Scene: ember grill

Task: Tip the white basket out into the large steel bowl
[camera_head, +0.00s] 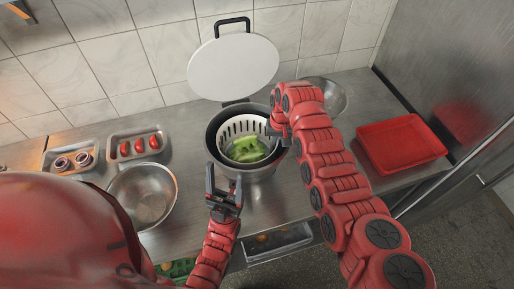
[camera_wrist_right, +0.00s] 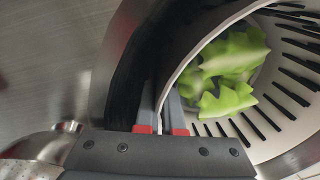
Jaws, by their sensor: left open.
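The white basket (camera_head: 236,131) sits inside a dark-rimmed pot (camera_head: 213,132), upright, with green leaves (camera_head: 247,150) in it. In the right wrist view the slotted basket (camera_wrist_right: 290,112) and leaves (camera_wrist_right: 232,70) show close up. My right gripper (camera_head: 277,128) is at the basket's right rim, partly hidden by its arm. Its fingers (camera_wrist_right: 162,100) straddle the rim and look closed on it. My left gripper (camera_head: 224,180) is open and empty, in front of the pot. A large steel bowl (camera_head: 143,195) stands empty on the counter at left. A second steel bowl (camera_head: 334,92) is partly behind my right arm.
A round white lid (camera_head: 233,66) with a dark handle stands behind the pot. Trays of onion (camera_head: 70,158) and red items (camera_head: 138,145) lie at left. A red tray (camera_head: 400,143) is at right, near a steel panel. An open drawer (camera_head: 279,243) is below the counter edge.

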